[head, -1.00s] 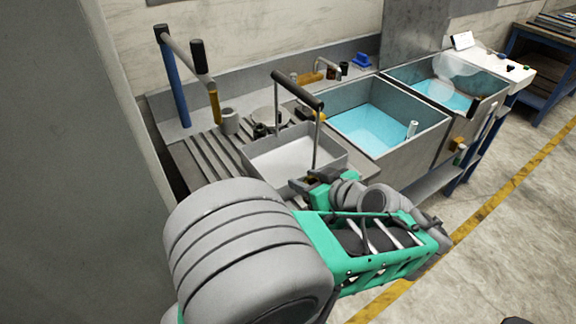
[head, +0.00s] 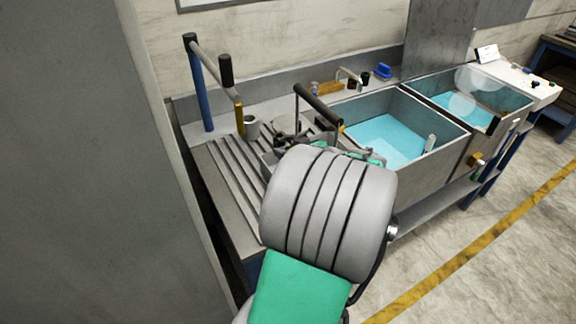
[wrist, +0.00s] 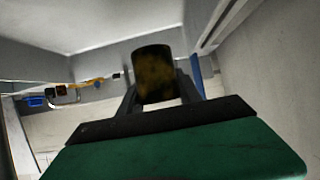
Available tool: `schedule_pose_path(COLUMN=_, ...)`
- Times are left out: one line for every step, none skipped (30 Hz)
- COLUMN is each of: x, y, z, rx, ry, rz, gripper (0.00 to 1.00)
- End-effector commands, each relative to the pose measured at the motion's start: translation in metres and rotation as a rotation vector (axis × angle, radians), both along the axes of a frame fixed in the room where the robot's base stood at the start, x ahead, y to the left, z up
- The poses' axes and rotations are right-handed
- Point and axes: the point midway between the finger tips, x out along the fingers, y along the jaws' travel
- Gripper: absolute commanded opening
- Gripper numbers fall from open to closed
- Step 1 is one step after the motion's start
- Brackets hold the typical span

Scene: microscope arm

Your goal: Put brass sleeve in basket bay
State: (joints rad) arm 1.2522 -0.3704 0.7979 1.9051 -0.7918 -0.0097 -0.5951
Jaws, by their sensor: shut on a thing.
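In the wrist view a dark, mottled brown-gold cylinder, the brass sleeve (wrist: 153,72), stands between the two fingers of my gripper (wrist: 157,92). The gripper is shut on it. In the head view my arm hides the sleeve and the gripper's fingers. The basket is the grey tray under a black-gripped handle (head: 318,103); its left wall (head: 270,160) shows beside my arm. My arm covers most of the basket and its bays. I cannot tell how far the sleeve is from a bay.
A ribbed drainboard (head: 225,175) lies left of the basket. A blue post (head: 201,92) with a crossbar and a grey cup (head: 252,127) stand behind. Two basins of blue liquid (head: 390,140) lie to the right. A tall grey panel (head: 80,170) fills the left.

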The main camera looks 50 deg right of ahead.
Motion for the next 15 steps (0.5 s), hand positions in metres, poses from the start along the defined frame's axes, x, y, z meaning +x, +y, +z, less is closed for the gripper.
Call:
schedule_pose_path(x=-0.001, y=0.001, z=-0.010, rx=0.007, ry=0.003, rz=0.000, gripper=0.00)
schedule_pose_path(x=-0.002, y=0.001, z=-0.015, rx=0.007, ry=0.002, rz=-0.001, gripper=0.00)
schedule_pose_path(x=-0.002, y=0.001, z=-0.021, rx=0.006, ry=0.002, rz=-0.001, gripper=0.00)
schedule_pose_path(x=-0.002, y=0.001, z=-0.025, rx=0.006, ry=0.001, rz=-0.002, gripper=0.00)
schedule_pose_path(x=-0.002, y=0.000, z=-0.027, rx=0.003, ry=0.001, rz=-0.001, gripper=0.00)
schedule_pose_path(x=-0.002, y=0.000, z=-0.030, rx=0.002, ry=0.000, rz=-0.001, gripper=0.00)
schedule_pose_path(x=-0.002, y=0.000, z=-0.033, rx=0.002, ry=0.000, rz=-0.001, gripper=0.00)
schedule_pose_path(x=-0.002, y=0.000, z=-0.035, rx=0.003, ry=0.001, rz=0.000, gripper=0.00)
schedule_pose_path(x=-0.002, y=0.001, z=-0.039, rx=0.004, ry=0.001, rz=-0.001, gripper=0.00)
schedule_pose_path(x=-0.002, y=0.001, z=-0.043, rx=0.004, ry=0.001, rz=-0.001, gripper=0.00)
schedule_pose_path(x=-0.002, y=0.001, z=-0.048, rx=0.005, ry=0.002, rz=-0.001, gripper=0.00)
schedule_pose_path(x=-0.002, y=0.001, z=-0.056, rx=0.008, ry=0.002, rz=0.000, gripper=0.00)
schedule_pose_path(x=-0.002, y=0.001, z=-0.060, rx=0.005, ry=0.002, rz=0.000, gripper=0.00)
schedule_pose_path(x=-0.002, y=0.001, z=-0.065, rx=0.006, ry=0.001, rz=0.000, gripper=0.00)
schedule_pose_path(x=-0.002, y=0.001, z=-0.069, rx=0.005, ry=0.001, rz=0.000, gripper=0.00)
